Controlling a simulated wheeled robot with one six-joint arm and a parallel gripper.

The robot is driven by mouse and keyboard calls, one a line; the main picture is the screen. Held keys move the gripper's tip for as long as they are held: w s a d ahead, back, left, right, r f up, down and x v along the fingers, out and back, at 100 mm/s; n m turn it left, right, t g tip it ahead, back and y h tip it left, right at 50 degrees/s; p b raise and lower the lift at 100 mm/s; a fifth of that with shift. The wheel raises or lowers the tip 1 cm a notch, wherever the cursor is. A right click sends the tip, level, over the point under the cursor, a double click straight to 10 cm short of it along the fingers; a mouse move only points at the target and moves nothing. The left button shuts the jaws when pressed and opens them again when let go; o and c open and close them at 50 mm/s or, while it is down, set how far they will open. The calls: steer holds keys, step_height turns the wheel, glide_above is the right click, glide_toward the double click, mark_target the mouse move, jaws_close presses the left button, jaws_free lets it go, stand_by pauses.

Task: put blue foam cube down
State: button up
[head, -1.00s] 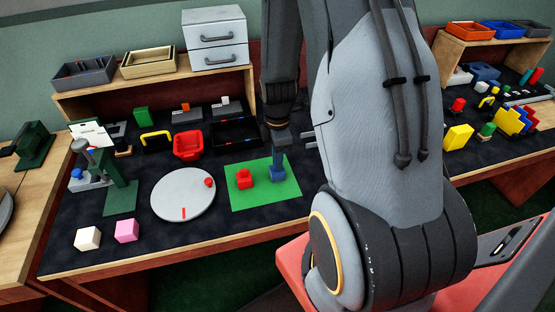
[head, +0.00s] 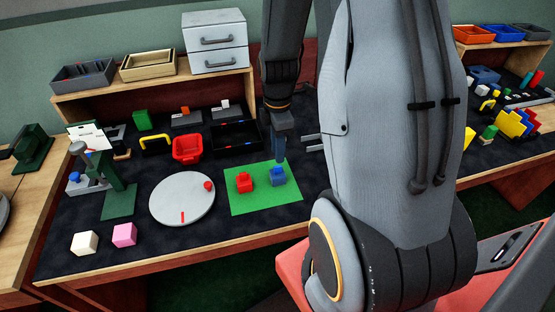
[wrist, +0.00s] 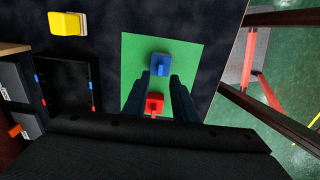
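The blue foam cube (head: 277,177), with a small raised piece on top, rests on the green mat (head: 262,205). It also shows in the wrist view (wrist: 160,61), just beyond the fingertips. A similar red block (head: 244,182) sits left of it on the mat; in the wrist view the red block (wrist: 154,103) appears between the fingers. My gripper (head: 280,158) is above the blue cube. In the wrist view its two fingers (wrist: 160,77) are spread apart with nothing gripped. A small gap between fingertips and cube is hard to judge.
Left of the mat is a round white plate (head: 181,203) with red marks. A red bin (head: 187,149) and a black tray (head: 234,137) stand behind. White (head: 84,243) and pink (head: 124,234) cubes lie at the front left. The mat's front part is bare.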

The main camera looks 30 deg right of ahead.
step_height(320, 180, up, 6)
steer(key=f, duration=0.1)
steer(key=s+a+r+m, duration=0.1)
steer(key=s+a+m, duration=0.3)
steer(key=a+m, duration=0.2)
steer(key=s+a+r+m+t, duration=0.1)
steer(key=s+a+r+m, duration=0.1)
steer(key=a+m, duration=0.5)
steer(key=shift+s+r+m+b, duration=0.2)
steer(key=shift+s+m+b, duration=0.2)
steer(key=shift+s+m, duration=0.5)
